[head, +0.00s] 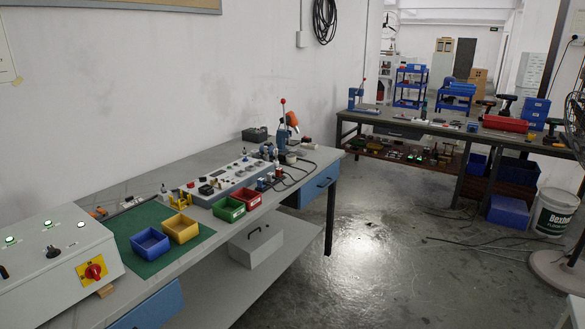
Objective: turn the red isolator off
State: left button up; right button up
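The red isolator (93,271) is a red rotary knob on a yellow square plate. It sits on the sloped front of a light grey control box (48,262) at the lower left of the head view. The knob looks slightly tilted, but its exact position is too small to read. The box also has a black knob (52,251) and green lit lamps (47,223). Neither of my grippers shows in the head view.
The box stands on a grey bench along the wall. A green mat (150,262) beside it holds a blue bin (150,243) and a yellow bin (180,228). Red and green bins (229,209) stand farther along. The floor (385,255) right of the bench is open.

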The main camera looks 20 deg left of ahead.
aim_at(93, 272)
jog(key=i+u, duration=0.25)
jog(key=u, duration=0.15)
jog(key=i+l+u, duration=0.2)
jog(key=u, duration=0.2)
jog(key=i+l+u, duration=0.2)
jog(key=u, duration=0.2)
jog(key=i+l+u, duration=0.25)
jog(key=u, duration=0.15)
